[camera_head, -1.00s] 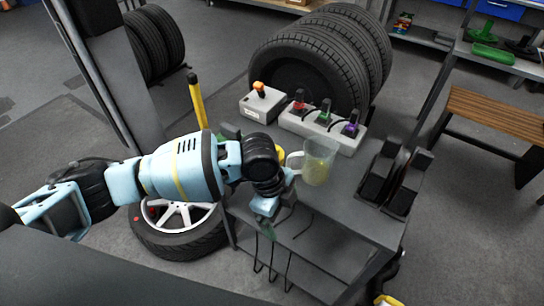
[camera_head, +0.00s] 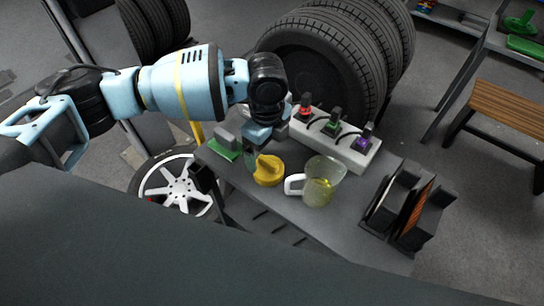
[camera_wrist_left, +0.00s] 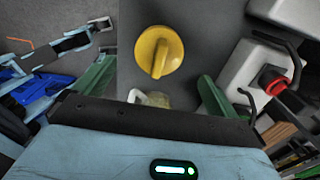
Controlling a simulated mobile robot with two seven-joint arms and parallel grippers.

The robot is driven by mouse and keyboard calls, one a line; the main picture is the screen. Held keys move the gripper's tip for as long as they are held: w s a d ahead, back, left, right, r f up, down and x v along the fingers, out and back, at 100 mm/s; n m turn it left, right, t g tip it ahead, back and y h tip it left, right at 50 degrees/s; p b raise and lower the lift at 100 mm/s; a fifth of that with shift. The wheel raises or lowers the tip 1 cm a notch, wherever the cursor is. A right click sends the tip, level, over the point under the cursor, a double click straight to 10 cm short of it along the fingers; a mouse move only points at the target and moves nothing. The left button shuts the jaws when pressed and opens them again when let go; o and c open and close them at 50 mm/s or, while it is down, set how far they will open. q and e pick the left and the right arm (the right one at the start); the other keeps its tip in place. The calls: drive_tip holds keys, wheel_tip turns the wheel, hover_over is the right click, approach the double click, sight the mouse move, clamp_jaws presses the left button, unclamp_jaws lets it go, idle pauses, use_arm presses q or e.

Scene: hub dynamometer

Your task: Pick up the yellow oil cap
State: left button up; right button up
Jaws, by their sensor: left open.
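The yellow oil cap (camera_head: 268,171) sits on the grey bench top (camera_head: 330,222), left of a clear jug. In the left wrist view the cap (camera_wrist_left: 159,52) lies ahead between the two green fingers, with its raised grip ridge facing the camera. My left gripper (camera_head: 254,150) hangs just above and behind the cap, apart from it. In the left wrist view my left gripper (camera_wrist_left: 155,90) is open with nothing between its fingers. My right gripper is not seen.
The clear jug (camera_head: 322,182) with yellowish liquid stands close right of the cap. A white block with coloured connectors (camera_head: 350,147) lies behind. A green-based block (camera_head: 226,148) is at the left, and black holders (camera_head: 408,207) stand at the right.

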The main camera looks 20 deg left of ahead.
sight(266, 159)
use_arm(q)
drive_tip(key=shift+s, duration=0.25)
wheel_tip(266, 159, down, 2)
drive_tip(key=shift+s+f, duration=0.1)
drive_tip(key=shift+f, duration=0.25)
drive_tip(key=f, duration=0.5)
drive_tip(key=shift+w+a, duration=0.3)
drive_tip(key=shift+w, duration=0.1)
drive_tip(key=c, duration=1.1)
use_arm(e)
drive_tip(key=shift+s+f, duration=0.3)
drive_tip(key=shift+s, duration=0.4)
